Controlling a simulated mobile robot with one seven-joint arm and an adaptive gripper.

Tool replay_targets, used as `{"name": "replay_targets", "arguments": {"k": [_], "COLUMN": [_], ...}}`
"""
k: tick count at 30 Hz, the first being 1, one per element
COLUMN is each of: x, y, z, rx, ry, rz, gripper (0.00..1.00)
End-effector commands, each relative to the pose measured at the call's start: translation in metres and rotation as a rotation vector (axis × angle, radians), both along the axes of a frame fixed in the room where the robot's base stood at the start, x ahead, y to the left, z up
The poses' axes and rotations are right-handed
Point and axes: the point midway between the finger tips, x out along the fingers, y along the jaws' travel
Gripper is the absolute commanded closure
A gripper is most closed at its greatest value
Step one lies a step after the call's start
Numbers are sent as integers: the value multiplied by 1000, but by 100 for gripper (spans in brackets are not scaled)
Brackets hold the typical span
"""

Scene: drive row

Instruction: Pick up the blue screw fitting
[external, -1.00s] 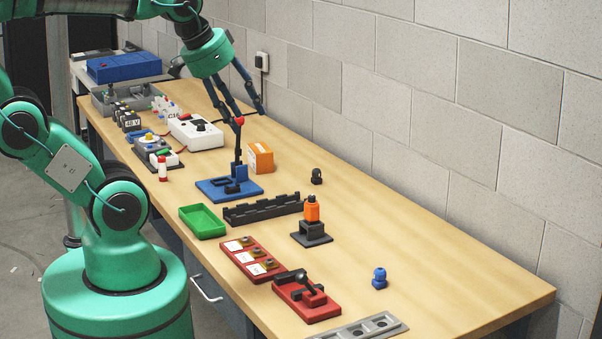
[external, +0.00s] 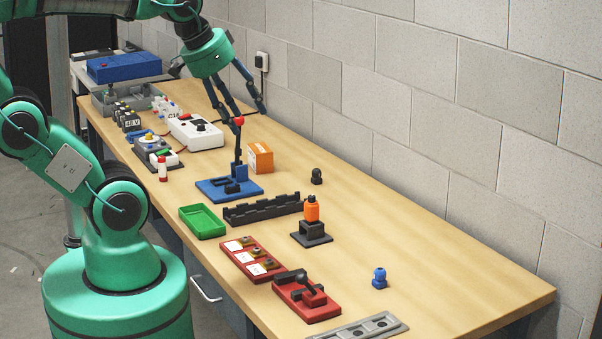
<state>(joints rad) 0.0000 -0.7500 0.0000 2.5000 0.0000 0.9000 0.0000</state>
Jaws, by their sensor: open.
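The blue screw fitting (external: 379,278) stands on the wooden bench top at the right, near the grey plate with holes and apart from other things. My gripper (external: 242,112) is open and empty at the far part of the bench, pointing down with its fingers spread. It is far up and left of the blue fitting in the picture, near the white box with a black knob (external: 196,132).
A blue stand with a red-topped lever (external: 228,187), an orange box (external: 260,158), a black rack (external: 262,208), an orange bottle on a black block (external: 312,210) and a red clamp fixture (external: 306,298) stand between. Bench around the fitting is clear; a block wall runs behind.

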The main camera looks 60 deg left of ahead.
Motion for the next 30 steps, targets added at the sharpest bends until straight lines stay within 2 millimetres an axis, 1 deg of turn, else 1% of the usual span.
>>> {"name": "replay_targets", "arguments": {"k": [5,8,11,14,20,26,30], "x": [2,9,20,37,82,131,163], "y": [0,-2,-4,-7,-18,-32,-43], "z": [0,0,-1,-3,-14,-36,-58], "rx": [-2,-7,-16,-28,-60,-86,-100], "ry": [3,12,30,54,118,182,230], "rz": [2,9,20,38,88,147,188], "gripper": [48,48,48,48,48,48,48]}}
